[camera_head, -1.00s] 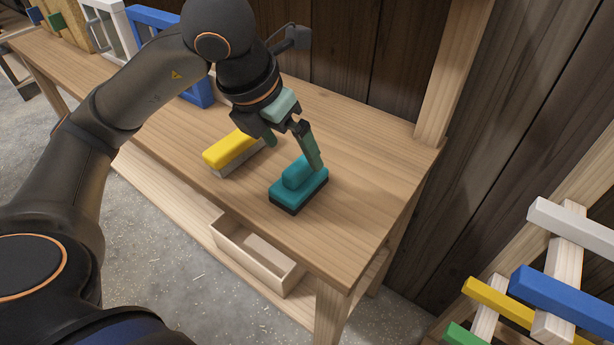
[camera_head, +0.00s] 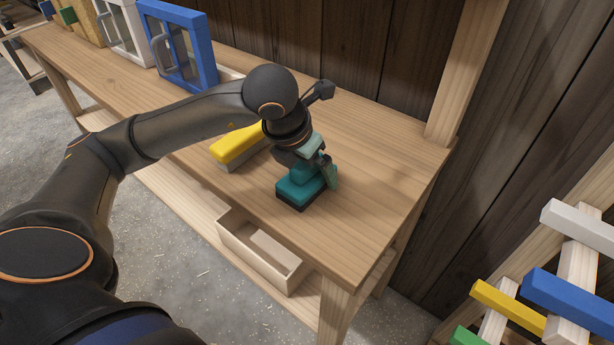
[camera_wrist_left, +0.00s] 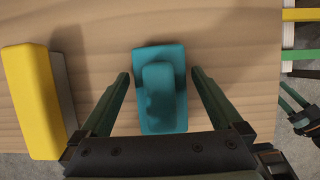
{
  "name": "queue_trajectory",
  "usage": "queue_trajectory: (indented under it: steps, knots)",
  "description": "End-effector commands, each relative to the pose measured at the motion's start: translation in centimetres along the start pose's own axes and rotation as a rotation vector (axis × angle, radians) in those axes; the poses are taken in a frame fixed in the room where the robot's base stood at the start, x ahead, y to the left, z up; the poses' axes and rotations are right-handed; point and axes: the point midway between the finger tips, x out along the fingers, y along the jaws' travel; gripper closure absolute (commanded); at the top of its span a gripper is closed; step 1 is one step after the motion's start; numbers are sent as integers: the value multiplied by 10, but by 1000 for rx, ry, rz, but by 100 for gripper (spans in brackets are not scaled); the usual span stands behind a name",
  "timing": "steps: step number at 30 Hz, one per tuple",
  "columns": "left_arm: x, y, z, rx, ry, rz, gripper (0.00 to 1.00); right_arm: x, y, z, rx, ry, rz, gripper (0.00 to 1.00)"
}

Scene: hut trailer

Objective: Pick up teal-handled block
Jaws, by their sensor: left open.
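The teal-handled block (camera_head: 298,192) sits on the wooden workbench (camera_head: 375,190), near its front right part. It has a raised teal handle on a teal body with a dark base. My left gripper (camera_head: 318,176) is directly over it, pointing down, and partly hides it. In the left wrist view, the block (camera_wrist_left: 160,88) lies between the two fingers of the open gripper (camera_wrist_left: 160,85), with a gap on each side.
A yellow-handled block (camera_head: 236,146) lies just left of the teal one; it also shows in the left wrist view (camera_wrist_left: 32,100). Blue (camera_head: 180,45) and white (camera_head: 124,30) frames stand at the back left. An open wooden box (camera_head: 262,252) sits below. A colored-bar rack (camera_head: 560,290) stands right.

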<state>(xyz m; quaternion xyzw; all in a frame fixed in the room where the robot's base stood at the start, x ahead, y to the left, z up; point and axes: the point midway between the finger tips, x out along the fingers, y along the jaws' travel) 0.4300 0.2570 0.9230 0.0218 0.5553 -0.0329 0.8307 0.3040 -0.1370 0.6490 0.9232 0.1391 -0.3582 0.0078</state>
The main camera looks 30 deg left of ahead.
Motion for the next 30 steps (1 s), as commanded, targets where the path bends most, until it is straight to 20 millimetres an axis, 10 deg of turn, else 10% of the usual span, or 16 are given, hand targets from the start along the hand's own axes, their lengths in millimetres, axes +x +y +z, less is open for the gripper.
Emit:
queue_trajectory:
  steps: [8, 30]
  knots:
    - [4, 0, 0, 0, 0, 0, 0, 1, 0, 2, -1, -5, -1, 50]
    - [3, 0, 0, 0, -1, -1, 83, 1, 0, 4, -1, -9, -1, 50]
